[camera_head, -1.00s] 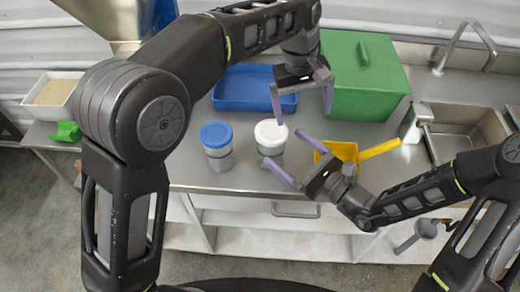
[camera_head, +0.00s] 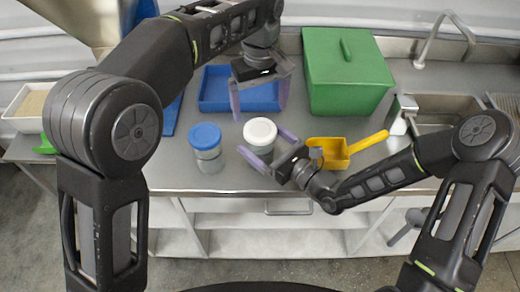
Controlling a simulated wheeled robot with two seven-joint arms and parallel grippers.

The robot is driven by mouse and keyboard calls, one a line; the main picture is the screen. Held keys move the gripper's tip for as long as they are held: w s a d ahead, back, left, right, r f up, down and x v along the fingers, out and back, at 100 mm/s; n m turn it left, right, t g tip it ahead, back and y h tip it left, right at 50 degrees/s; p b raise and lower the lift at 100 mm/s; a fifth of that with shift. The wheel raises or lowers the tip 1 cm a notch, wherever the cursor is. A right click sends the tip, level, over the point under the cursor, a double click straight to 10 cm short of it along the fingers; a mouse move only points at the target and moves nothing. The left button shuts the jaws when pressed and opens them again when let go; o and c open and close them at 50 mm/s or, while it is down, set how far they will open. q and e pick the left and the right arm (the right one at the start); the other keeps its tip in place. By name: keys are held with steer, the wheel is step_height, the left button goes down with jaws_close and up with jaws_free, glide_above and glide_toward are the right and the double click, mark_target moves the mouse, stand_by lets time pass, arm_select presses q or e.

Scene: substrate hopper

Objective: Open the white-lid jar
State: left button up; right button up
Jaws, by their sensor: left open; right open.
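The white-lid jar (camera_head: 260,133) stands upright on the steel counter, its white lid on. My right gripper (camera_head: 264,147) is open at the jar's body, with its fingers coming from the lower right around or just in front of it; I cannot tell if they touch. My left gripper (camera_head: 260,105) is open and points down above and behind the white lid, apart from it as far as I can see. A blue-lid jar (camera_head: 206,145) stands just to the left, upright, with its lid on.
A blue tray (camera_head: 213,88) and a green lidded box (camera_head: 345,75) stand at the back. A yellow scoop (camera_head: 335,152) lies to the right, close to my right wrist. A sink (camera_head: 440,110) is at the right, a white bin (camera_head: 25,108) at the far left.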

steer(key=shift+x, duration=1.9)
steer(key=shift+c, duration=0.5)
jaws_close()
